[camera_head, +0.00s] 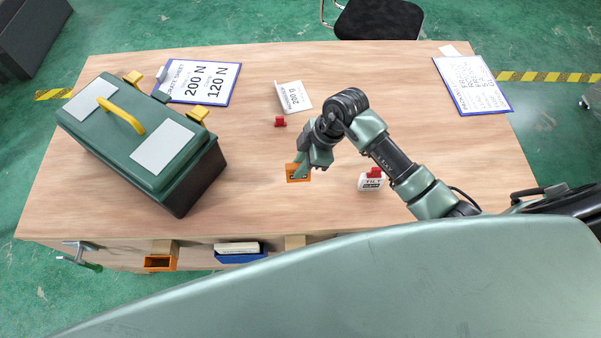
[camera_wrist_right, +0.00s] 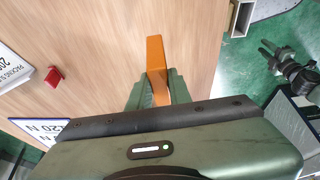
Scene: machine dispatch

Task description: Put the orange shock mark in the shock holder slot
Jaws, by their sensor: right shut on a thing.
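The orange shock mark (camera_head: 291,168) is held above or at the table, left of the middle of the front area; I cannot tell if it touches the wood. My right gripper (camera_head: 300,172) is shut on it. In the right wrist view the orange mark (camera_wrist_right: 156,55) sticks out from between the green fingers (camera_wrist_right: 156,88). An orange open-topped holder (camera_head: 160,263) hangs at the table's front edge, lower left; it may be the shock holder, but no label is readable.
A green toolbox (camera_head: 135,135) stands at the left. A white TILT piece with a red part (camera_head: 372,181) stands right of my gripper. A small red piece (camera_head: 280,121) and a folded card (camera_head: 293,97) lie behind. A blue holder (camera_head: 240,257) hangs at the front edge.

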